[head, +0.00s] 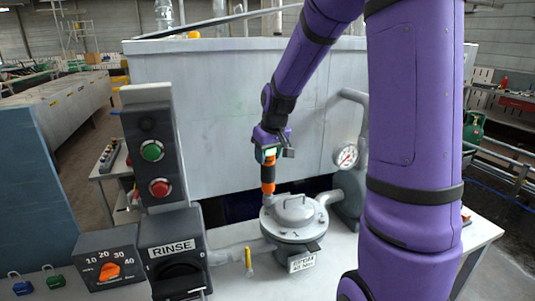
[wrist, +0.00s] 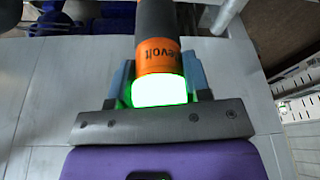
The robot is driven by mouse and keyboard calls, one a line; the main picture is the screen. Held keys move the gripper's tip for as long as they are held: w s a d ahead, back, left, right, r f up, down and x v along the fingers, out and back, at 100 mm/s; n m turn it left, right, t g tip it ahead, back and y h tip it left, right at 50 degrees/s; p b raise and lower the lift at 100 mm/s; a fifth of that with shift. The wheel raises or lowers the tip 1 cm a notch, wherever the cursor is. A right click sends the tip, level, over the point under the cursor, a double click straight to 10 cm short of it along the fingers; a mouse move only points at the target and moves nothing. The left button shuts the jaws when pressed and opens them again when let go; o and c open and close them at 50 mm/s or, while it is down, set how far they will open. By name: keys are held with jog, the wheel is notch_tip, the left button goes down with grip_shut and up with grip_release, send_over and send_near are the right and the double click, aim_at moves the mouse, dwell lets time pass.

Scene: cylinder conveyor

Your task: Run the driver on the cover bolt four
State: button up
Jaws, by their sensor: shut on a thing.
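My gripper (head: 268,152) is shut on an orange and dark grey driver, held upright with its lower end down. The driver (head: 267,180) shows a green glowing band, which is bright in the wrist view, where the driver body (wrist: 157,52) sits between the jaws (wrist: 160,90). The driver's lower end is at the left rear edge of the round grey cover (head: 296,212), which has a handle on top. Whether the tip touches a bolt is too small to tell. The numbers of the bolts cannot be read, so I cannot tell which is bolt four.
A pressure gauge (head: 346,155) on a pipe stands right of the cover. The RINSE control box (head: 172,250), a post with green and red buttons (head: 155,170) and an orange dial box (head: 108,262) stand at left. A grey tank wall (head: 200,110) rises behind.

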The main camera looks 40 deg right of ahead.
jog(key=shift+f, duration=0.75)
dwell(1.9)
jog(key=shift+r, duration=1.8)
